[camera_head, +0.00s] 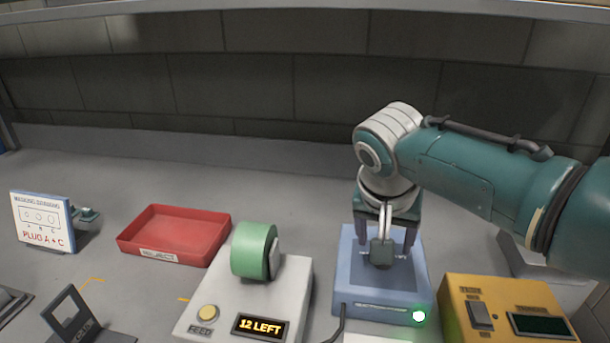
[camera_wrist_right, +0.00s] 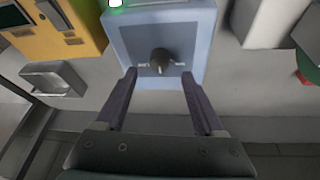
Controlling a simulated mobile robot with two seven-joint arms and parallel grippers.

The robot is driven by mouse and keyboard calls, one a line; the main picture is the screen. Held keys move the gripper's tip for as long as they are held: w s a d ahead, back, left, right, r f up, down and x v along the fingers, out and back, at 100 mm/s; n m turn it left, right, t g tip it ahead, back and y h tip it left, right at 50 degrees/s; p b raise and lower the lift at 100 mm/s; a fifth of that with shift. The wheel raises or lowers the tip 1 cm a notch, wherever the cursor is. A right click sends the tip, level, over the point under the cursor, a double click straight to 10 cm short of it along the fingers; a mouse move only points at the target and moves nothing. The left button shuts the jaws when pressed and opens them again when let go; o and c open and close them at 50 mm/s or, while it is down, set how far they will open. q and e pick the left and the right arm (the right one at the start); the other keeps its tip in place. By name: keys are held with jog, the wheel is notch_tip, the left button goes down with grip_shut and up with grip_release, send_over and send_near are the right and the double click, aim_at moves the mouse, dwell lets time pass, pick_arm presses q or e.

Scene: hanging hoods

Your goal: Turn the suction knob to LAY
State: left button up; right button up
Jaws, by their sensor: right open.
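The suction knob (camera_head: 381,253) is a dark grey knob on the top face of a pale blue box (camera_head: 349,285). In the right wrist view the knob (camera_wrist_right: 160,60) lies between and just beyond the fingertips, with small light labels at its two sides, too small to read. My right gripper (camera_head: 388,250) points down over the box, with its fingers apart on either side of the knob. In the wrist view the gripper (camera_wrist_right: 158,75) is open and a gap shows between each finger and the knob. My left gripper is not in view.
A white feeder (camera_head: 290,285) with a green roll (camera_head: 252,252) and a "12 LEFT" display stands left of the box. A yellow unit (camera_head: 460,310) stands close on its right. A red reject tray (camera_head: 180,232) and a sign (camera_head: 42,222) are farther left. A dark cable runs beside the box.

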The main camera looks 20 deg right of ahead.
jog(key=p+v, duration=0.1)
jog(key=v, duration=0.4)
dwell(0.3)
jog(key=s+a+f+n+y, duration=0.25)
jog(key=s+a+n, duration=0.25)
jog(key=s, duration=0.6)
jog(key=s+a+r+n+y, duration=0.1)
jog(key=s+r+n, duration=0.2)
jog(key=s, duration=0.4)
jog(key=s+r+n, duration=0.2)
jog(key=s, duration=0.5)
notch_tip(320, 180, up, 34)
jog(key=p, duration=3.4)
jog(key=shift+w+a+r+t+p, duration=0.2)
jog(key=shift+w+t+p, duration=0.1)
jog(key=shift+w+p, duration=0.15)
